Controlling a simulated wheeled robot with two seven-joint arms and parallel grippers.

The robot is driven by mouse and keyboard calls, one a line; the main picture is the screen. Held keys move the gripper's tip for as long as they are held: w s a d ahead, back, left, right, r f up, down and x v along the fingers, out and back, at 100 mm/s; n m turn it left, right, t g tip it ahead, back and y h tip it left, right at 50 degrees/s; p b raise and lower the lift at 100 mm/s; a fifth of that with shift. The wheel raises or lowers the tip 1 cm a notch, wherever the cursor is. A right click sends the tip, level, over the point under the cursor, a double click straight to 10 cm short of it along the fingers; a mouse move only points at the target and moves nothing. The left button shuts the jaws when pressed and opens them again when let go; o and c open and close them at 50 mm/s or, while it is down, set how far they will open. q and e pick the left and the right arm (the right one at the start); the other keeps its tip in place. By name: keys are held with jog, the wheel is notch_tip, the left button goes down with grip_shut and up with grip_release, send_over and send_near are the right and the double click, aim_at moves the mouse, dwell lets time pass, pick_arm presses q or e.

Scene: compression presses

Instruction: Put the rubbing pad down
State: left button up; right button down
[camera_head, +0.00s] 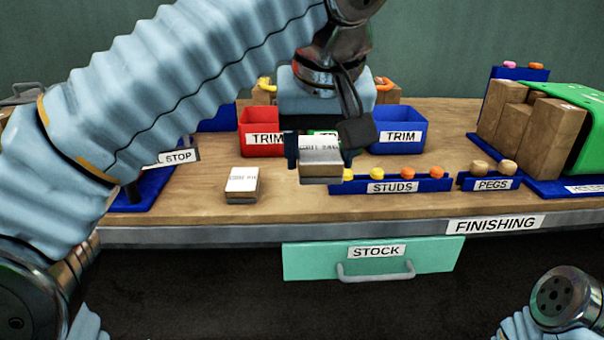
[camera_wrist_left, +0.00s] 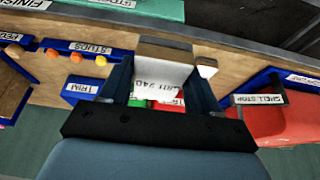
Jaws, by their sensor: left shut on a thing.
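My left gripper (camera_head: 320,155) is shut on a rubbing pad (camera_head: 321,171), a block with a white printed top and a grey-brown lower part. The held pad also shows between the two fingers in the left wrist view (camera_wrist_left: 163,72). It is over the front middle of the bench, just left of the studs rail; I cannot tell whether it touches the bench. A second, similar pad (camera_head: 242,181) lies on the bench to its left, and shows beside the gripper in the wrist view (camera_wrist_left: 206,67). My right gripper is out of view.
The blue studs rail (camera_head: 392,186) and pegs rail (camera_head: 490,182) stand to the right. Red (camera_head: 262,138) and blue (camera_head: 399,138) trim bins stand behind. A stop sign (camera_head: 178,157) is at the left. Bare wood (camera_head: 205,205) surrounds the second pad.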

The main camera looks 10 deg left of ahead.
pick_arm(q)
jog(key=w+a+f, duration=0.2)
jog(key=w, duration=0.2)
jog(key=w+a+f, duration=0.2)
jog(key=w+f, duration=0.1)
jog(key=w, duration=0.1)
jog(key=w+a+f, duration=0.2)
jog(key=w+f, duration=0.1)
jog(key=shift+w+a+f, duration=0.2)
jog(key=shift+w, duration=0.2)
jog(key=shift+w+a+f, duration=0.15)
jog(key=shift+f, duration=0.1)
jog(key=x, duration=0.2)
jog(key=shift+f, duration=0.9)
jog(key=shift+f, duration=0.1)
jog(key=o, duration=0.9)
jog(key=shift+o, duration=0.2)
jog(key=v, duration=1.2)
